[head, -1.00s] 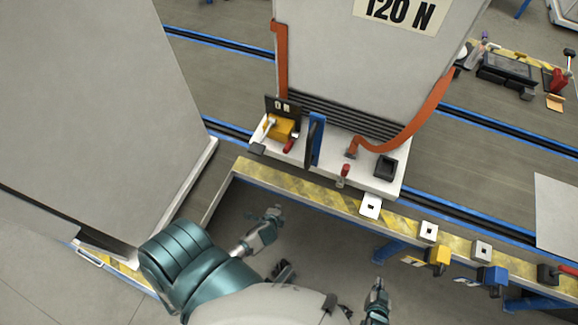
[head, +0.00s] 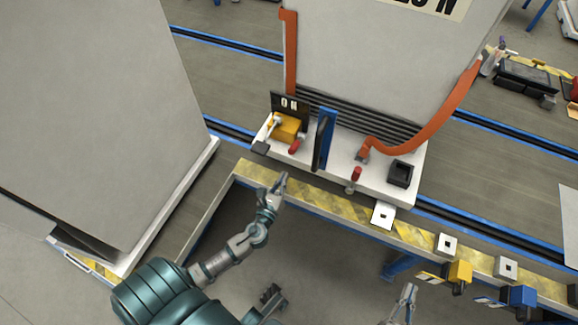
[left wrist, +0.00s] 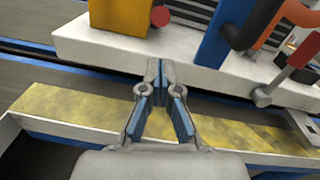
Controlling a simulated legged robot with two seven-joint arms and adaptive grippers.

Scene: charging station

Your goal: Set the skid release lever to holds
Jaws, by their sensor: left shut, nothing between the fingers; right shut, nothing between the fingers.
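A small red-handled lever (head: 355,177) stands upright at the front of the white skid base; its red grip also shows at the right of the left wrist view (left wrist: 302,52). A yellow box (head: 286,126) with a pale-handled switch and an "ON" plate (head: 289,103) sits on the base's left end, with a red knob (head: 295,146) beside it. No readable label shows which one is the skid release lever. My left gripper (head: 281,182) is shut and empty above the striped rail, short of the base. My right gripper (head: 410,292) is shut and empty, low in the head view.
A blue upright handle (head: 326,140) stands between the yellow box and the red-handled lever. A black socket block (head: 400,173) and an orange hose (head: 430,125) are to the right. The yellow-striped rail (head: 330,204) runs along the front. A large grey cabinet (head: 95,110) fills the left.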

